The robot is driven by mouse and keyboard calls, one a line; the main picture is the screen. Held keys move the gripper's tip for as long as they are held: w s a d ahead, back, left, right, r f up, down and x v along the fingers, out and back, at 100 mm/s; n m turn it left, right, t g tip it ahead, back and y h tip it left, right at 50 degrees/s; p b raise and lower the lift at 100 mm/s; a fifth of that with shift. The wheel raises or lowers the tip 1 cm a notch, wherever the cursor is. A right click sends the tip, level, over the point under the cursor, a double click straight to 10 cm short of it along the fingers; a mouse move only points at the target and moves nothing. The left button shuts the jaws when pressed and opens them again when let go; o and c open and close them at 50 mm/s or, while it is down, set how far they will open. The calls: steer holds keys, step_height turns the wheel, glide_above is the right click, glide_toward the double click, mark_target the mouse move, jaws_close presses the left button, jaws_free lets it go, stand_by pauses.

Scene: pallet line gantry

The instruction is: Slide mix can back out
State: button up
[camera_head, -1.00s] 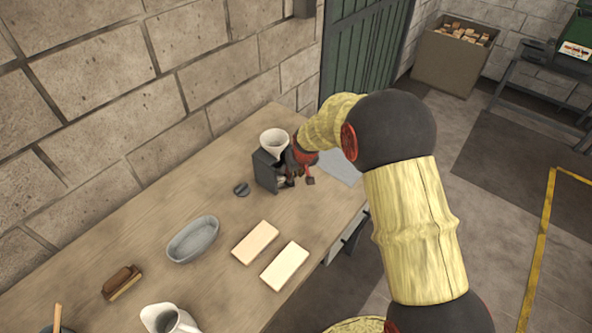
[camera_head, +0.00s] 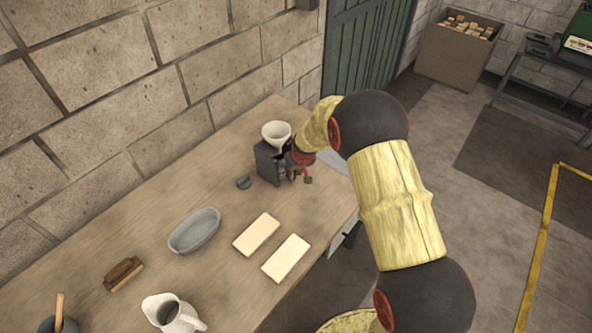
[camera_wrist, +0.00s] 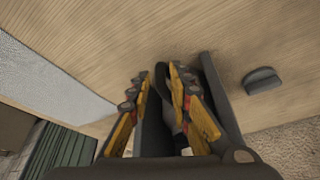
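A dark stand (camera_head: 267,164) with a white funnel (camera_head: 276,133) on top is at the far end of the wooden bench. My gripper (camera_head: 293,174) is at its open right side, low over the bench. In the wrist view, the yellow fingers of my gripper (camera_wrist: 157,82) are apart, with a dark grey piece (camera_wrist: 153,128) between them. This may be the mix can, but I cannot tell it from the stand, nor whether both fingers touch it. The stand's dark side plate (camera_wrist: 221,98) shows just right of the fingers. The funnel is out of the wrist view.
A small dark grey piece (camera_head: 243,182) lies left of the stand; it also shows in the wrist view (camera_wrist: 262,80). A grey oval dish (camera_head: 194,231), two pale blocks (camera_head: 257,235), a brush (camera_head: 123,272) and a white jug (camera_head: 172,315) stand nearer. The wall borders the bench at left.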

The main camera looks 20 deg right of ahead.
steer(key=shift+w+f, duration=0.15)
steer(key=shift+f, duration=0.15)
steer(key=c, duration=0.4)
jaws_close()
